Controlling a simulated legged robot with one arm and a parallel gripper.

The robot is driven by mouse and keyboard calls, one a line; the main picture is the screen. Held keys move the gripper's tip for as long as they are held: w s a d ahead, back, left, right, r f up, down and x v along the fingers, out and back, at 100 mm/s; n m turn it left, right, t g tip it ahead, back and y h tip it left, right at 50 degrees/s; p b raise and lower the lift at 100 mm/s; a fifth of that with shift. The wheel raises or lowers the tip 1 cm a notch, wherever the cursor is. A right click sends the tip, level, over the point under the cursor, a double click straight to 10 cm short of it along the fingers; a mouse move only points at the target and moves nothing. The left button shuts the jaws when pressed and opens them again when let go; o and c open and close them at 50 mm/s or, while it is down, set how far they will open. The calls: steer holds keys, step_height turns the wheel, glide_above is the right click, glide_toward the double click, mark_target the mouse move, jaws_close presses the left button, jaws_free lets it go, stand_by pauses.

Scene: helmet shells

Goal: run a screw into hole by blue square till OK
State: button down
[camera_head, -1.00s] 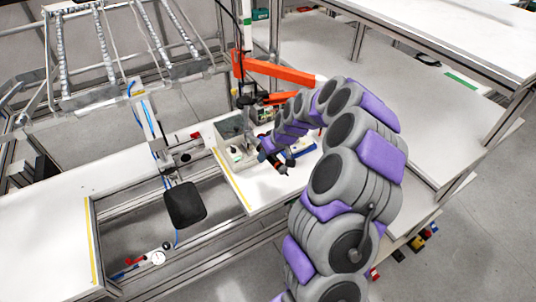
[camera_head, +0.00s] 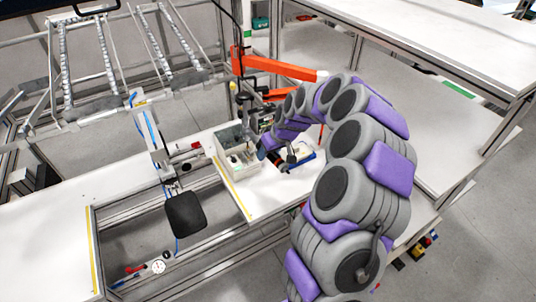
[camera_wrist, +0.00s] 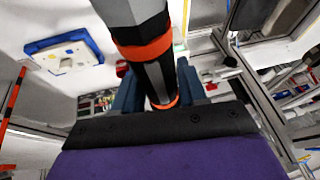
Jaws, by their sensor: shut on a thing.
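My gripper (camera_wrist: 158,88) is shut on a power screwdriver (camera_wrist: 140,30), a grey and black tool with orange rings, in the wrist view. In the head view my gripper (camera_head: 277,151) is over the table near a blue holder. A white shell (camera_wrist: 66,55) lies in the blue holder (camera_wrist: 37,46) at upper left of the wrist view, apart from the tool. Small blue and yellow marks show on the shell; which hole is by the blue square is too small to tell. The blue holder (camera_head: 304,167) is partly hidden by my gripper in the head view. No screw is clearly visible at the tool's end.
A grey open bin (camera_head: 232,150) with parts stands left of my gripper. An orange arm (camera_head: 270,68) on a post stands behind. A black pad (camera_head: 186,215) is by the table gap. The left white table (camera_head: 50,225) is clear.

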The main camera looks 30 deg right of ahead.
steer(key=shift+d, duration=0.1)
stand_by(0.3)
steer(key=s+d+b, duration=0.1)
steer(key=d+b, duration=0.1)
steer(key=d, duration=0.7)
steer(key=shift+s, duration=0.3)
steer(key=s+d+b, duration=0.1)
steer(key=d, duration=0.8)
steer(key=shift+s+b, duration=0.35)
steer(key=shift+b, duration=0.05)
steer(key=shift+a, duration=0.1)
